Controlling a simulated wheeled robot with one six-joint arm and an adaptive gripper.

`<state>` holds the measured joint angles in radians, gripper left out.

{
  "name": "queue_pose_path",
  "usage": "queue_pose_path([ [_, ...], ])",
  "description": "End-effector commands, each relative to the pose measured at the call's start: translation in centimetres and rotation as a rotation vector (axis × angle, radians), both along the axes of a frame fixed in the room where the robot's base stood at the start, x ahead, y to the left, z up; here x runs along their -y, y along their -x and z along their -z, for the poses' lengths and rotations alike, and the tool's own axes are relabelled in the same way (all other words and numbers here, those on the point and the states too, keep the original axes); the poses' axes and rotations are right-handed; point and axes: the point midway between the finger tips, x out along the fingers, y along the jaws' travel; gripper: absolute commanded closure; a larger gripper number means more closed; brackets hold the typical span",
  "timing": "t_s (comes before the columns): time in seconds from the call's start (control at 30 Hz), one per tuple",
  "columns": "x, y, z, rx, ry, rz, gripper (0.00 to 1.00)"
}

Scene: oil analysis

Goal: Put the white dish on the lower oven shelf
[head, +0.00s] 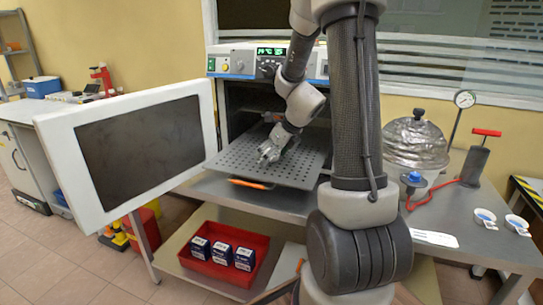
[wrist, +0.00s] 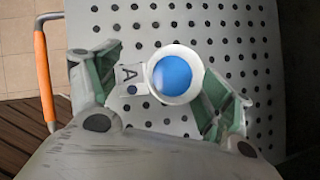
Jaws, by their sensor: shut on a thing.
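My gripper (head: 268,153) is low over the perforated grey shelf (head: 225,157), which sticks out of the open oven (head: 265,62). In the wrist view, the white dish (wrist: 194,88), round with blue contents and a tab marked "A", sits between my green-padded fingers (wrist: 165,92). My gripper is shut on it. The perforated shelf (wrist: 185,18) lies right below the dish; I cannot tell whether the dish touches it. In the head view the held dish is hidden or too small to make out.
The oven door (head: 140,155) stands wide open at left. An orange handle (head: 250,184) is at the shelf's front. A red tray (head: 213,258) with boxes is below.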

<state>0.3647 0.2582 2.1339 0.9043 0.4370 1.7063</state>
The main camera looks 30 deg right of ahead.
Motion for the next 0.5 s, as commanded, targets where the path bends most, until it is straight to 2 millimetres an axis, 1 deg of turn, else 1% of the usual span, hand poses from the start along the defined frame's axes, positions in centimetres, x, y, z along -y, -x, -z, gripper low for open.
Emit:
queue_pose_path([
  [0.07, 0.03, 0.00, 0.48, 0.000, 0.001, 0.001, 0.44],
  [0.4, 0.02, 0.01, 0.79, 0.000, 0.000, 0.000, 0.44],
  [0.43, 0.02, 0.00, 0.74, 0.000, 0.001, 0.001, 0.15],
  [0.5, 0.02, 0.00, 0.73, 0.000, 0.001, 0.001, 0.02],
])
